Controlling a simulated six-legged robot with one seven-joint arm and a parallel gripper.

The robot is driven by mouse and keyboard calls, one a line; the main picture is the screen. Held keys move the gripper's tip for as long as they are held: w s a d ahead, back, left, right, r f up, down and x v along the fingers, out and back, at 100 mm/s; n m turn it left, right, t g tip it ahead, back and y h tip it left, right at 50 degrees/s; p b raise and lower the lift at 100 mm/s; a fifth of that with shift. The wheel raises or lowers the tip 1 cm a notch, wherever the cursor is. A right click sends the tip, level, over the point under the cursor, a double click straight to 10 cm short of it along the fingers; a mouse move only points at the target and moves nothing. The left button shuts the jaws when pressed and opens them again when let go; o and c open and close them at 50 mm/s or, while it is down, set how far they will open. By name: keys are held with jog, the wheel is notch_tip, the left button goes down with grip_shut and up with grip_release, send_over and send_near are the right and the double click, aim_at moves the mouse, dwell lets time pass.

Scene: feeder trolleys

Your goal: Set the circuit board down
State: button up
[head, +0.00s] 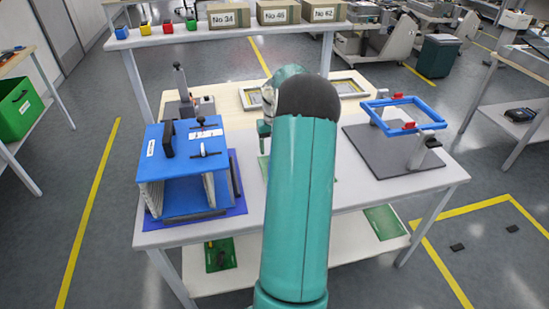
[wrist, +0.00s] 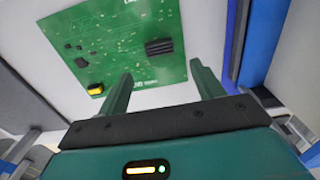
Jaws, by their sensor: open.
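The green circuit board (wrist: 118,40) lies on the white table top in the wrist view, with a black part, a yellow part and small dark parts on it. In the head view only a pale green sliver of the board (head: 263,168) shows beside my arm, which hides the rest. My gripper (wrist: 162,72) is open, with nothing between its two green fingers. The fingertips are at the near edge of the board in the picture; I cannot tell if they touch it. In the head view the gripper (head: 264,137) is partly hidden by my arm.
A blue box-like rack (head: 185,150) stands on a blue mat at the table's left. A blue frame fixture (head: 405,115) stands on a grey plate (head: 375,152) at the right. Other green boards lie on the lower shelf (head: 350,240). Cartons (head: 229,15) stand on the shelf behind.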

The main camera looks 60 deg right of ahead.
jog(key=w+a+r+n+h, duration=0.1)
jog(key=w+a+r, duration=0.1)
jog(key=a+r, duration=0.55)
jog(key=w+a+r+n+t, duration=0.1)
jog(key=w+a+r+n, duration=0.2)
jog(key=a, duration=0.7)
jog(key=w+a+r+h, duration=0.1)
jog(key=w+a+r, duration=0.1)
jog(key=a+r, duration=0.6)
jog(key=s+a+r+n+t, duration=0.1)
jog(key=s+a, duration=0.2)
jog(key=a, duration=0.5)
jog(key=s+a+r+n+t, duration=0.2)
jog(key=a, duration=0.7)
jog(key=s+a+f+n+t+y, duration=0.1)
jog(key=s+a+f+n+y, duration=0.1)
jog(key=s+a, duration=0.7)
jog(key=shift+s+a+t, duration=0.25)
jog(key=shift+a+t, duration=0.05)
jog(key=shift+a, duration=0.35)
jog(key=c, duration=0.6)
jog(key=shift+a, duration=0.1)
jog(key=shift+c, duration=0.4)
